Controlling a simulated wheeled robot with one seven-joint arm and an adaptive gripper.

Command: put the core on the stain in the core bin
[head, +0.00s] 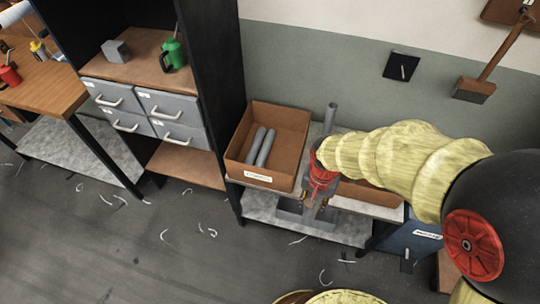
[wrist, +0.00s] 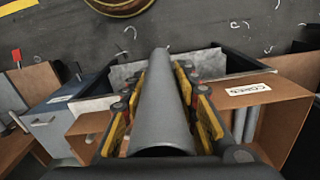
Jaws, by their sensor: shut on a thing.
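My gripper (head: 314,198) is shut on a grey tube-shaped core (wrist: 162,112), which lies lengthwise between the yellow-and-black fingers in the wrist view. In the head view a grey upright tube end (head: 330,117) shows above my gripper and looks like the held core. The core bin (head: 253,172) is an open brown box with a white label, on the shelf unit just left of my gripper. Two grey cores (head: 262,147) lie inside it. In the wrist view the labelled bin (wrist: 262,99) is to the right of the held core. I see no stain in either view.
A second brown box (head: 371,195) is partly hidden behind my arm, right of the core bin. A blue bin (head: 412,240) stands further right. A dark shelving upright (head: 217,90) rises left of the core bin. White scraps lie on the grey floor.

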